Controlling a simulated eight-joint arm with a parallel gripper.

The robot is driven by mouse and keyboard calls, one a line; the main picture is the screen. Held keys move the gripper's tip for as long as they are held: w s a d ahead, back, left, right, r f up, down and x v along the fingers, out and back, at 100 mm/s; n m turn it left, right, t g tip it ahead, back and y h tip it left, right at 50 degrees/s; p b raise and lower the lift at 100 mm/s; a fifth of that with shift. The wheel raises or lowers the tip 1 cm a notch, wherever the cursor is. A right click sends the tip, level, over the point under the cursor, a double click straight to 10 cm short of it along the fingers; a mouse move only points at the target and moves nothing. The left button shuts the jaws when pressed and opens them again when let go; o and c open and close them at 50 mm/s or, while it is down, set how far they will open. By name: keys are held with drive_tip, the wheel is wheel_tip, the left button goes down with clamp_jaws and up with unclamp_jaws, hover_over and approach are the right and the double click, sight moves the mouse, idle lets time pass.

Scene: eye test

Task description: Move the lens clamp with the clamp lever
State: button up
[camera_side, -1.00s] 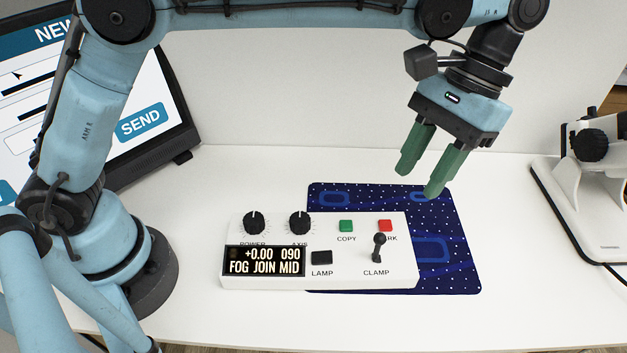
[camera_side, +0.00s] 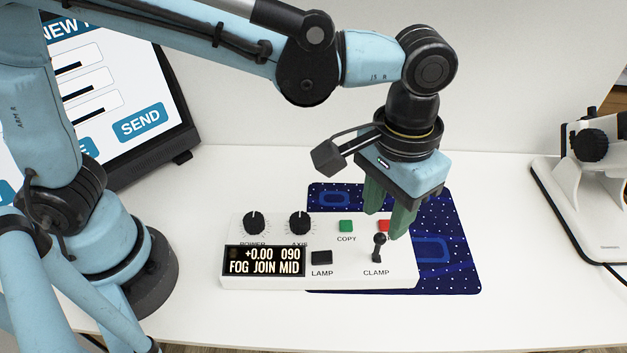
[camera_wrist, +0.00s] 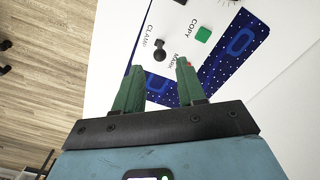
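The clamp lever (camera_side: 379,246) is a black stick with a round knob on the white control box (camera_side: 345,279), above the label CLAMP. It stands nearly upright. My gripper (camera_side: 384,225) points down over the box's right part, its green fingers apart. The nearer fingertip is close beside the lever's knob; I cannot tell if they touch. In the wrist view, the lever (camera_wrist: 159,51) shows just beyond and between the tips of my open gripper (camera_wrist: 160,66), with nothing held. The display (camera_side: 264,262) reads +0.00, 090, FOG JOIN MID.
The box also has two black knobs (camera_side: 254,223), a green COPY button (camera_side: 346,226), a black LAMP button (camera_side: 321,258) and a red button (camera_side: 383,225) partly hidden by my fingers. A dark blue mat (camera_side: 455,275) lies under it. A screen (camera_side: 165,95) stands left, a microscope-like device (camera_side: 590,185) right.

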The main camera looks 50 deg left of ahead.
sight(381, 235)
wheel_tip(381, 235, down, 8)
drive_tip(key=shift+r, duration=0.15)
idle(0.3)
clamp_jaws()
